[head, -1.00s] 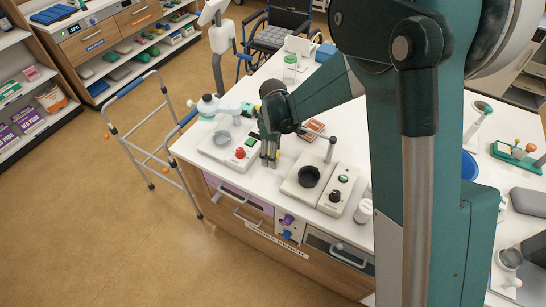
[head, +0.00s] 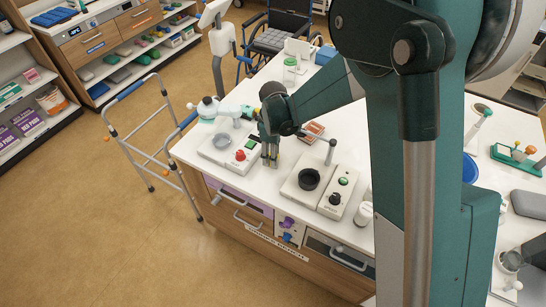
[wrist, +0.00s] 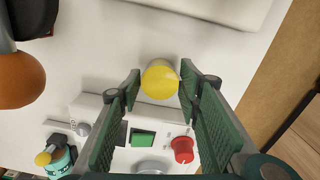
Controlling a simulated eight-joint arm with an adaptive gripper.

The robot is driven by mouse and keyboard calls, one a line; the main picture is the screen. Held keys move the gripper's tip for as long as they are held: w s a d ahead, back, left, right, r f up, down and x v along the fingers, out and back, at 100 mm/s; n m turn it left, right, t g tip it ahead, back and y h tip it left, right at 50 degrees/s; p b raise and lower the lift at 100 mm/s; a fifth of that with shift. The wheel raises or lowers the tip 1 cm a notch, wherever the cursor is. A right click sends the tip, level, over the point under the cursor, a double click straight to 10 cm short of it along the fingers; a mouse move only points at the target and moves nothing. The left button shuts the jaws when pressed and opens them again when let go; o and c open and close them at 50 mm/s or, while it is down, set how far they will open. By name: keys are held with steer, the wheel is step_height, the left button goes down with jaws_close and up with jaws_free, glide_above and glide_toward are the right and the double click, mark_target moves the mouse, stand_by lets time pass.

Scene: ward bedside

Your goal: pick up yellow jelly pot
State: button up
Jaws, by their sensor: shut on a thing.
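The yellow jelly pot (wrist: 160,82) sits between the two green ribbed fingertips of my gripper (wrist: 160,74) in the wrist view. The fingers are closed on its sides, and its round yellow top faces the camera. In the head view my gripper (head: 270,155) points down over the white bench, just right of the panel with the red knob. The pot is too small and hidden by the fingers to make out there. Whether it is clear of the bench top is hard to tell.
A white panel (wrist: 95,112) with a green button and red knob (wrist: 182,150) lies close to the fingers. In the head view a unit with a black cup (head: 309,178) stands right of my gripper. A brown-red tray (head: 311,132) lies behind. The bench's front edge is near.

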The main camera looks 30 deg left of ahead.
steer(key=shift+r, duration=4.95)
steer(key=shift+r, duration=0.1)
